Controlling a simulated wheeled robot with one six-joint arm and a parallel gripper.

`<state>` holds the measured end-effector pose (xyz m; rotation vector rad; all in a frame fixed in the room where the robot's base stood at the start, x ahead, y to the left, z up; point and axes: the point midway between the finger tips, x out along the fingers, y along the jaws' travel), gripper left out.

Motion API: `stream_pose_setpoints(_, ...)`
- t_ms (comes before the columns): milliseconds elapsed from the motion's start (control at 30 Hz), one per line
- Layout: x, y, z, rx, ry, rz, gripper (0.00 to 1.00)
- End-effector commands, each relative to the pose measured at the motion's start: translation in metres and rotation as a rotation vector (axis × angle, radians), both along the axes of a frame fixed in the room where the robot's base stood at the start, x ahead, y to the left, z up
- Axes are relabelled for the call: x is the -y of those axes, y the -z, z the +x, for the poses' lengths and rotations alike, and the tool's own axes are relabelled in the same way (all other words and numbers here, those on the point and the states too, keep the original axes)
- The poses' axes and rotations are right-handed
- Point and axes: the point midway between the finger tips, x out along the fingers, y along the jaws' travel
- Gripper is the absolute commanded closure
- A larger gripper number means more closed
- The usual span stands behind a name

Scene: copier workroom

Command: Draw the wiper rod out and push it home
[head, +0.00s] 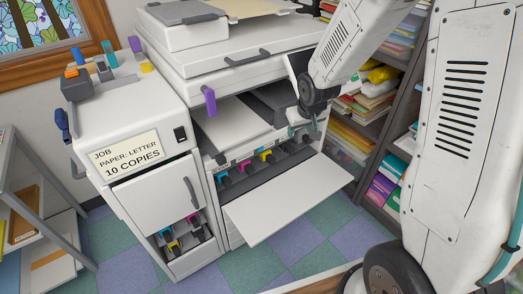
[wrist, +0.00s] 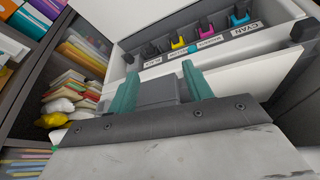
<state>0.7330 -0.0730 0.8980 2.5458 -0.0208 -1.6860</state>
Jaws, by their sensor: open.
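The copier (head: 255,75) stands with its front panel folded down (head: 290,200), baring a row of toner cartridges with coloured ends. I cannot surely pick out the wiper rod; a small dark knob (wrist: 128,58) at the left end of the row in the wrist view may be its end. My gripper (head: 303,127) is at the right end of the bay, above the folded panel. Its two teal fingers (wrist: 159,88) are spread in the wrist view with nothing held between them. My wrist hides part of the bay's right end in the head view.
A white cabinet with a job sign (head: 127,152) stands left of the copier. A purple handle (head: 209,100) sticks out at the copier's left. Shelves of paper (head: 375,105) stand close on the right. Tiled floor (head: 300,245) is clear below the panel.

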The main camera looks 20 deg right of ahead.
Motion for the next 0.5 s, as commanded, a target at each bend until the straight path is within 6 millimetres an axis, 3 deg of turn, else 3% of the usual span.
stream_pose_setpoints(33,0.001,0.028,0.012,0.006,-0.009,0.005,0.50)
stream_pose_setpoints(200,0.001,0.104,0.053,0.115,-0.047,0.036,0.50)
stream_pose_setpoints(400,-0.013,0.180,0.100,0.368,-0.109,0.117,0.50)
stream_pose_setpoints(500,-0.023,0.211,0.114,0.517,-0.137,0.179,0.50)
